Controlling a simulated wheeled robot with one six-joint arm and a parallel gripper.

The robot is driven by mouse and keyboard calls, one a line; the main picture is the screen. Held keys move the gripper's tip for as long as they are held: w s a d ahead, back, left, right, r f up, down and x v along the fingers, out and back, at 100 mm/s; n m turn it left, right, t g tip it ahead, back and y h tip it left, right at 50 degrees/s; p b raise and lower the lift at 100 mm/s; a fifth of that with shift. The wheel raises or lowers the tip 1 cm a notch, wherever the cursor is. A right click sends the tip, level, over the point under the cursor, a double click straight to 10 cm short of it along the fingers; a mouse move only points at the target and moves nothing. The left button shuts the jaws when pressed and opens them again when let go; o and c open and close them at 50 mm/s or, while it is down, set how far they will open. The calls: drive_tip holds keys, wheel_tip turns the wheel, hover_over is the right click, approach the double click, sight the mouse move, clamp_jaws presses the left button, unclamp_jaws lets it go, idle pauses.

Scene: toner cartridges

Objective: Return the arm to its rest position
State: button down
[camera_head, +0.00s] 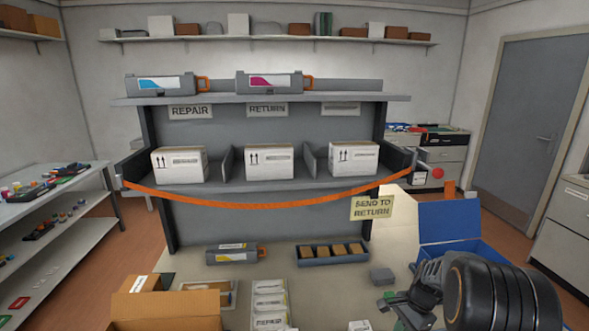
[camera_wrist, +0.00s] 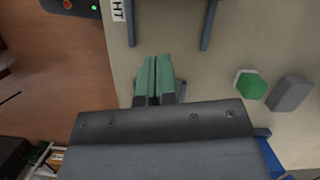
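My gripper (camera_wrist: 155,76) shows in the wrist view with its two green fingertips side by side, only a thin dark line between them. It is shut, and nothing shows between the fingers. In the head view my arm fills the lower right, with the gripper (camera_head: 406,312) low over the front of the pale work surface. A grey block (camera_head: 382,275) lies just beyond it and also shows in the wrist view (camera_wrist: 290,93). Beside the block is a green hexagonal piece (camera_wrist: 250,86) on a pale base, apart from the fingers.
A blue open box (camera_head: 450,222) stands behind my arm. An orange strap (camera_head: 270,206) hangs across the shelf unit holding white cartons. Two toner cartridges (camera_head: 160,86) (camera_head: 270,85) lie on top. A grey cartridge (camera_head: 231,254), a dark tray (camera_head: 332,262) and a cardboard box (camera_head: 165,308) occupy the bench.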

drive_tip(key=s+a+r+n+t+h, duration=0.1)
drive_tip(key=s+a+r+n+t, duration=0.1)
drive_tip(key=s+a+r+n, duration=0.4)
drive_tip(key=s+a+r+n+t+h, duration=0.2)
drive_tip(key=s+a+r+n+t, duration=0.1)
drive_tip(key=s+a+r+n, duration=0.2)
drive_tip(key=s+r+n, duration=0.2)
drive_tip(key=s+r, duration=0.2)
drive_tip(key=r, duration=0.1)
drive_tip(key=shift+a+r+n, duration=0.35)
drive_tip(key=shift+n, duration=0.05)
drive_tip(key=shift+s, duration=0.1)
